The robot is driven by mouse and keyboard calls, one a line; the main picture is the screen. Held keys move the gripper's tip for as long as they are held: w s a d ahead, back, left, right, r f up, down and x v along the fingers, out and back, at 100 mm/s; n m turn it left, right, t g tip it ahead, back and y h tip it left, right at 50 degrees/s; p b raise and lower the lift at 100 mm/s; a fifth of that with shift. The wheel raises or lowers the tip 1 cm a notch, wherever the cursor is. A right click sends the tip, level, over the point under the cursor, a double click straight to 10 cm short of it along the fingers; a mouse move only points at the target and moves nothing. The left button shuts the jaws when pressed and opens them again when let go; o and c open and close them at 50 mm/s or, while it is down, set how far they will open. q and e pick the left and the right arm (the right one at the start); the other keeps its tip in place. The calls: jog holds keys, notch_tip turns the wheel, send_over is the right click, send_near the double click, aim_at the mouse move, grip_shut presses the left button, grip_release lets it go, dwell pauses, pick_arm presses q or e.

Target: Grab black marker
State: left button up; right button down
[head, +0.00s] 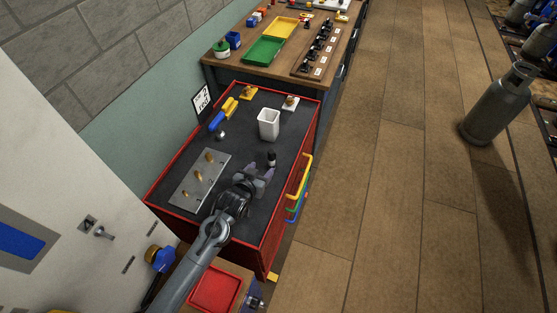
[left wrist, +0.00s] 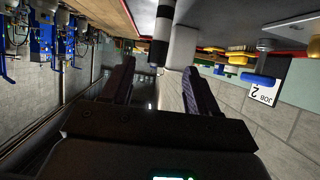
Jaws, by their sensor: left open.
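The black marker (head: 271,158) stands upright on the dark top of the red cart, in front of the white cup. In the left wrist view, which is upside down, the marker (left wrist: 162,35) is black with a white band. My left gripper (head: 258,173) is open and empty, low over the cart top, just on the near side of the marker. In the left wrist view its fingers (left wrist: 158,68) are apart, with the marker ahead, roughly between their tips. A small grey-purple part at the bottom edge of the head view may be my right gripper (head: 254,300).
The white cup (head: 268,124) stands close behind the marker. A metal plate with brass pegs (head: 199,180) lies to the left. A blue-and-yellow tool (head: 222,113) and a sign (head: 202,100) are farther back. Coloured handles (head: 300,188) line the cart's right side.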

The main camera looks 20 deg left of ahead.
aim_at(273, 151)
pick_arm(q)
jog(key=shift+t, duration=0.4)
jog(key=w, duration=0.2)
jog(key=w+b, duration=0.1)
jog(key=w, duration=0.1)
jog(key=w+b, duration=0.1)
jog(key=w, duration=0.1)
jog(key=shift+d+f, duration=0.25)
jog(key=shift+d, duration=0.1)
jog(key=shift+w+f, duration=0.25)
jog(key=shift+w, duration=0.2)
jog(key=shift+b+x, duration=0.45)
jog(key=shift+x, duration=2.05)
pick_arm(e)
jog(key=shift+s+d+f, duration=0.2)
jog(key=shift+f, duration=0.8)
jog(key=shift+s+d+f, duration=0.15)
jog(key=shift+f, duration=0.85)
pick_arm(q)
jog(key=shift+a, duration=0.15)
jog(key=shift+c, duration=0.2)
pick_arm(e)
jog(key=shift+d, duration=0.1)
pick_arm(q)
jog(key=c, duration=1)
